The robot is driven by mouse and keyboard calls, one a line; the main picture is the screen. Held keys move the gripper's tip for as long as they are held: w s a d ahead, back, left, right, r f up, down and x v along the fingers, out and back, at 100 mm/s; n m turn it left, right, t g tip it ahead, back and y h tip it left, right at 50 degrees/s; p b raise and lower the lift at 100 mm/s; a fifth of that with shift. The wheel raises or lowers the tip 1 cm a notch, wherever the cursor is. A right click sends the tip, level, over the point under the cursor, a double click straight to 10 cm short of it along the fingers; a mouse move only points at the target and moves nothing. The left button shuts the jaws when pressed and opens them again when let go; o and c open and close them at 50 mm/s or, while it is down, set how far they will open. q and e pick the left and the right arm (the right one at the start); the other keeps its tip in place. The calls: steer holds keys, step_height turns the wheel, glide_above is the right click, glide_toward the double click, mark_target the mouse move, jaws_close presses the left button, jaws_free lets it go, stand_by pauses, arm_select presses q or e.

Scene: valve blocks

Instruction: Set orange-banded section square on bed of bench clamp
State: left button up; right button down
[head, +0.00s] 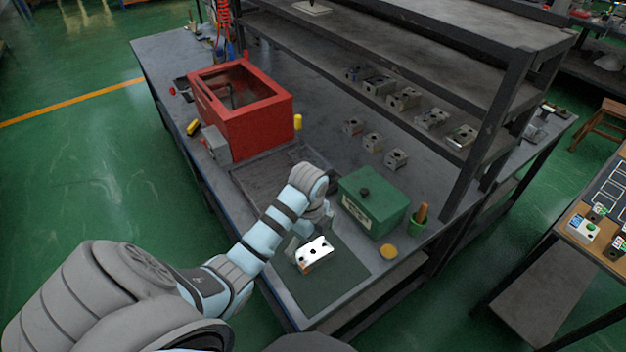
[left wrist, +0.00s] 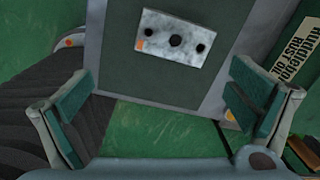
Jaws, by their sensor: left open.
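A silver valve block with dark holes and an orange mark (head: 316,252) lies on the dark green mat (head: 334,287) at the bench's near end. The left wrist view shows its top face (left wrist: 184,25) with three holes and a small orange patch at its lower left. My left gripper (head: 311,232) is close to the block in the head view, partly hidden by its own wrist. In the left wrist view its two green-padded fingers (left wrist: 160,82) are wide apart with nothing between them. I cannot make out a bench clamp for certain. My right gripper is not in view.
A green box (head: 374,203) and a green cup (head: 418,226) stand right of the mat, near a yellow disc (head: 389,251). A red cabinet (head: 240,112) stands farther back. Several similar blocks (head: 403,98) sit under the dark shelf frame (head: 491,115). Another table holds parts at right.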

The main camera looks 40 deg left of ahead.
arm_select(q)
step_height(320, 180, up, 4)
steer(key=w+a+r+m, duration=0.1)
steer(key=w+m, duration=0.1)
steer(key=m, duration=0.1)
steer(key=b, duration=0.7)
glide_above(313, 251)
steer(key=f, duration=0.8)
steer(key=shift+s+f, duration=0.25)
step_height(313, 251, down, 6)
steer(key=shift+w+f, duration=0.1)
steer(key=shift+w, duration=0.1)
steer(key=c, duration=1.5)
